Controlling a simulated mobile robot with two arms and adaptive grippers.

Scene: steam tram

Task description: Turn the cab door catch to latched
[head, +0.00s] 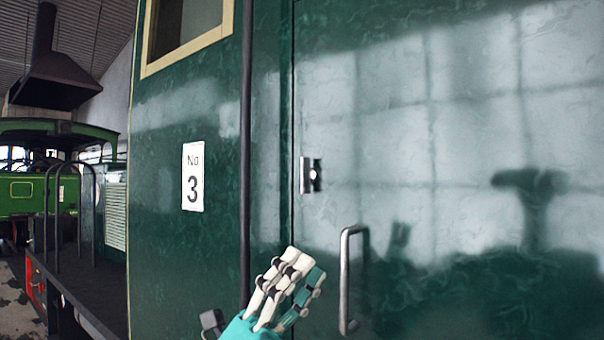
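The cab door (440,150) is a large dark green panel that fills the right half of the head view. Its catch (311,175) is a small metal plate with a dark part and a bright knob, at the door's left edge. I cannot tell its exact turn position. My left gripper (302,265), with white and teal fingers, is below the catch and a little to its left, apart from it. The fingers look close together, but their gap is not clear from this angle. My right gripper is not in view.
A metal grab handle (346,280) stands out from the door just right of my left gripper. A dark vertical rail (246,150) runs left of the door edge. A "No 3" plate (193,176) is further left. A green engine (60,180) stands far left.

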